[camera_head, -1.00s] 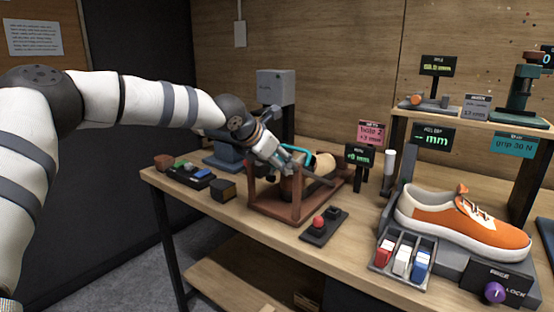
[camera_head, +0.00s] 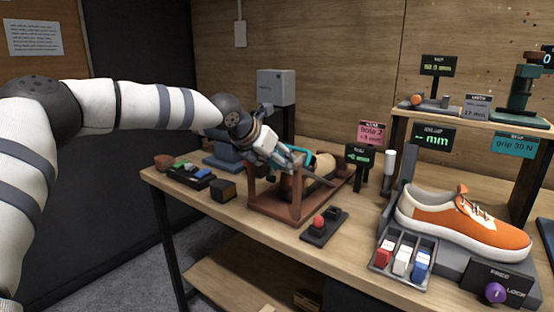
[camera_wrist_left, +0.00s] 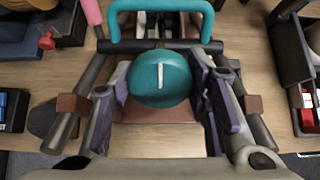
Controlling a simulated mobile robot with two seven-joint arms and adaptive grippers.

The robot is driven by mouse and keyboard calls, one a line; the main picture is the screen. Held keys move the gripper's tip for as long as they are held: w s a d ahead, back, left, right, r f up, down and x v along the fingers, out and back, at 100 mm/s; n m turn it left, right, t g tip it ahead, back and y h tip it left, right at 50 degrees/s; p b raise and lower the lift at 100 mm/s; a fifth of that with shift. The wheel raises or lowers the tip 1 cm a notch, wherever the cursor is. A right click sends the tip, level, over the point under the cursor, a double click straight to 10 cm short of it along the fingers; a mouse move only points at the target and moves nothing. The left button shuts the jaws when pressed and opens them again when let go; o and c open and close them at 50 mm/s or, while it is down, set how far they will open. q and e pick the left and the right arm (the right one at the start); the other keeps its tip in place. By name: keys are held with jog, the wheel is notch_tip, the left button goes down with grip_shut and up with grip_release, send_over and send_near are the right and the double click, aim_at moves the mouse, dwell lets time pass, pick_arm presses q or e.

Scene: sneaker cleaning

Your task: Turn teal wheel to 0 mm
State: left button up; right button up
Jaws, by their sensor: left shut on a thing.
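The teal wheel (camera_wrist_left: 155,85) is a round knob with a white pointer mark, seen large in the left wrist view. My left gripper (camera_wrist_left: 162,92) has its two fingers closed around the wheel, one on each side. The white mark on the wheel runs nearly straight up and down in that view. In the head view my left gripper (camera_head: 284,162) reaches down to the red-brown stand (camera_head: 290,208), and the wheel is hidden there. A small black display (camera_head: 360,156) with green digits stands behind the stand; its reading is too blurred to tell. My right gripper is out of view.
A teal bar handle (camera_wrist_left: 160,18) spans above the wheel. A red-button box (camera_head: 322,227) lies in front of the stand. A dark tray (camera_head: 190,174) and small block (camera_head: 222,190) lie left.

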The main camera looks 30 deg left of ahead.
pick_arm(q)
jog(key=o, duration=1.2)
jog(key=v, duration=1.2)
